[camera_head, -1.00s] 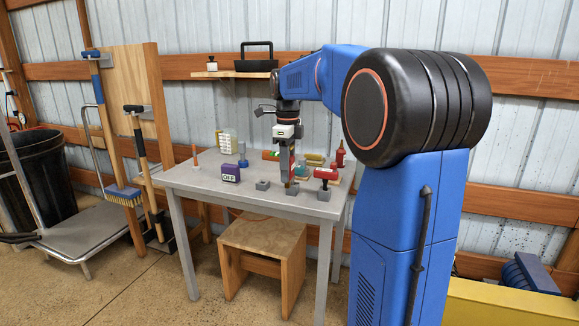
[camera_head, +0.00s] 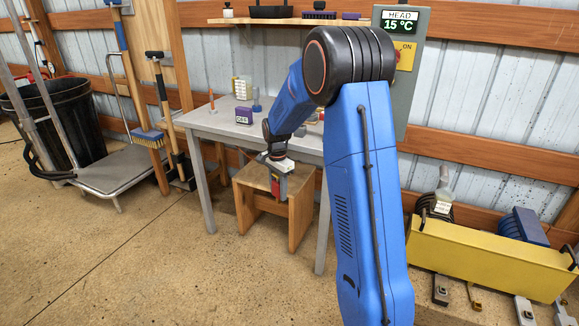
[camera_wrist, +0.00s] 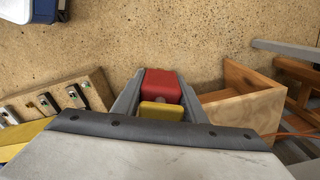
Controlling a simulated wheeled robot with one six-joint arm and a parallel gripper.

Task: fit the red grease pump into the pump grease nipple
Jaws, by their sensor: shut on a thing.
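My gripper (camera_head: 279,184) hangs low in front of the table and beside the stool, pointing down. It is shut on a red thing with a yellow part, which I take for the red grease pump (camera_wrist: 163,83). In the wrist view the thing sits between the two grey fingers. In the head view only a little red shows at the fingers. I cannot tell which one is the pump grease nipple.
The wooden stool (camera_head: 301,208) is close to my gripper. The grey table (camera_head: 190,121) stands behind it, its right part hidden by my arm. A long yellow box (camera_head: 485,258) lies at the right with several blocks before it. The floor at front left is clear.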

